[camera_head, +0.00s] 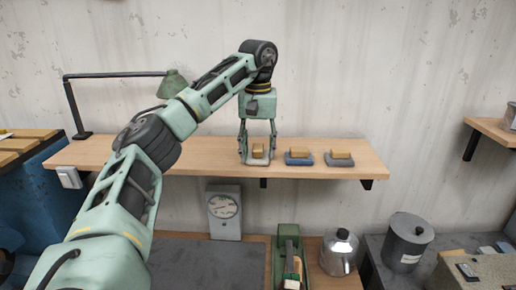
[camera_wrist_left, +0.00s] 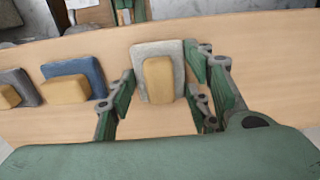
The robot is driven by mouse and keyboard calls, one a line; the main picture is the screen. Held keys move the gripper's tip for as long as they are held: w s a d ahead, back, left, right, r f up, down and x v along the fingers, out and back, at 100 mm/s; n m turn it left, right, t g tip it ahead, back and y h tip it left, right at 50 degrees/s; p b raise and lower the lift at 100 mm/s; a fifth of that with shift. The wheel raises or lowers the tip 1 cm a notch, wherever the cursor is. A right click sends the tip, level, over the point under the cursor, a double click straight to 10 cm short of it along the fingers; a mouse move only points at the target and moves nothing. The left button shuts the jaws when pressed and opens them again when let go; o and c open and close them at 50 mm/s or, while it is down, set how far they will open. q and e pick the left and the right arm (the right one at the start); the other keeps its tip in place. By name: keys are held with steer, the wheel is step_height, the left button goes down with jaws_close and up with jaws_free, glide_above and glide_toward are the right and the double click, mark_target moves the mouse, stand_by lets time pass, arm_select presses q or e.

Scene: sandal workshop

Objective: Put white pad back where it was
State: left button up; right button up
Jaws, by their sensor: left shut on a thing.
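The white pad (camera_head: 258,162) is a pale slab with a yellow wooden block (camera_head: 258,150) on it, at the left of a row of three pads on the shelf. It is at shelf level; I cannot tell whether it touches the wood. My left gripper (camera_head: 258,157) comes down from above and is shut on the white pad, one finger on each side. In the left wrist view the pad (camera_wrist_left: 158,49) and block lie between the green fingers (camera_wrist_left: 157,82). My right gripper is not in view.
A blue pad (camera_head: 298,162) and a grey pad (camera_head: 338,162), each bearing a block, stand to the right on the wooden shelf (camera_head: 205,160). A green lamp (camera_head: 172,84) stands at the left. A kettle (camera_head: 339,254), scale (camera_head: 224,210) and pot (camera_head: 407,240) are below. The shelf's right end is clear.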

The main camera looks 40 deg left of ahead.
mark_target(258, 147)
arm_select(q)
steer(key=o, duration=0.8)
steer(key=shift+d, duration=0.1)
steer(key=shift+o, duration=0.9)
steer(key=shift+f, duration=0.1)
steer(key=shift+o, duration=0.2)
steer(key=shift+r, duration=0.25)
step_height(258, 147, up, 12)
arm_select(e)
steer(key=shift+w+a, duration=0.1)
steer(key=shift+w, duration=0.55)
arm_select(q)
steer(key=shift+f, duration=0.1)
